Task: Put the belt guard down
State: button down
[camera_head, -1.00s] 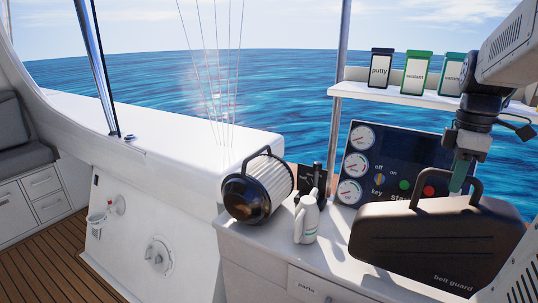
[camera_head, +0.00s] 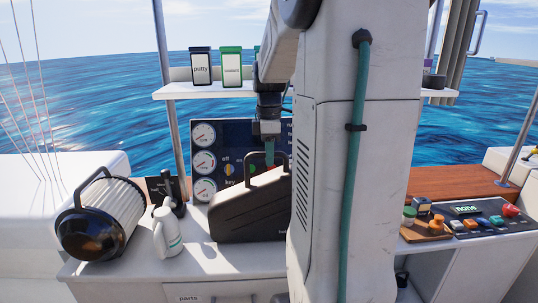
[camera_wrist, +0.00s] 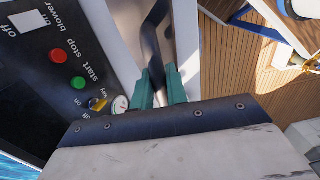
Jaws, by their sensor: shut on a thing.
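The belt guard (camera_head: 245,210) is a black case-like cover with an arched handle. In the head view it hangs upright over the white counter, in front of the gauge panel, its right end hidden behind my arm. My gripper (camera_head: 270,152) is at the top of its handle. In the wrist view, the green fingers of my gripper (camera_wrist: 160,88) are shut on the dark handle bar (camera_wrist: 152,45). I cannot tell whether the guard's bottom touches the counter (camera_head: 200,262).
A black-and-white filter canister (camera_head: 125,200), a white bottle (camera_head: 166,232) and a dark holder stand left of the guard. The gauge panel (camera_head: 225,135) is behind it. A shelf (camera_head: 215,88) holds labelled boxes. A wooden tray (camera_head: 425,232) and button panel (camera_head: 480,220) lie right.

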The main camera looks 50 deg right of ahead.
jog(key=shift+f, duration=0.1)
jog(key=c, duration=1.4)
grip_release()
notch_tip(320, 180, up, 12)
jog(key=s+a+f+m, duration=0.1)
jog(key=a+f+m, duration=0.1)
jog(key=a, duration=0.8)
jog(key=s+a+f+m, duration=0.1)
jog(key=s+a+m, duration=0.1)
jog(key=a, duration=0.7)
jog(key=s+a+f+m, duration=0.1)
jog(key=s+a+f, duration=0.2)
jog(key=s+a+f+m+t, duration=0.1)
jog(key=s+a+f, duration=0.2)
jog(key=a, duration=0.1)
jog(key=s+a+f+m, duration=0.2)
jog(key=s+a, duration=0.1)
jog(key=a, duration=0.1)
jog(key=shift+s+a+f+t, duration=0.2)
jog(key=shift+s+f+t, duration=0.1)
jog(key=shift+f+t, duration=0.1)
